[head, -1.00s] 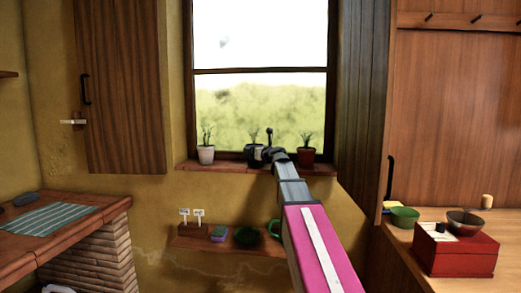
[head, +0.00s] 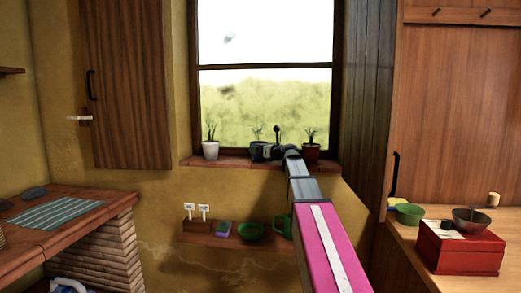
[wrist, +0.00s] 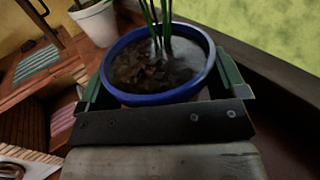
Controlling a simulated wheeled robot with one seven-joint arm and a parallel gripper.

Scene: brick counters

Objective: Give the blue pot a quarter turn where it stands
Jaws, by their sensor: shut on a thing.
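The blue pot (wrist: 158,99) fills the middle of the wrist view, with a blue rim, dark soil and green stems. It also shows in the head view (head: 257,153), dark and small on the window sill (head: 232,163), partly hidden by my gripper. My gripper (wrist: 160,70) has one green-edged finger on each side of the pot and is shut on it. In the head view my gripper (head: 272,152) is at the pot's right side. The pot's base is hidden, so I cannot tell whether it touches the sill.
A white pot (head: 211,151) stands left of the blue pot and a red-brown pot (head: 311,153) close on its right. The window glass is behind. A lower shelf (head: 228,242) holds a green bowl (head: 250,231) and a green mug (head: 281,226).

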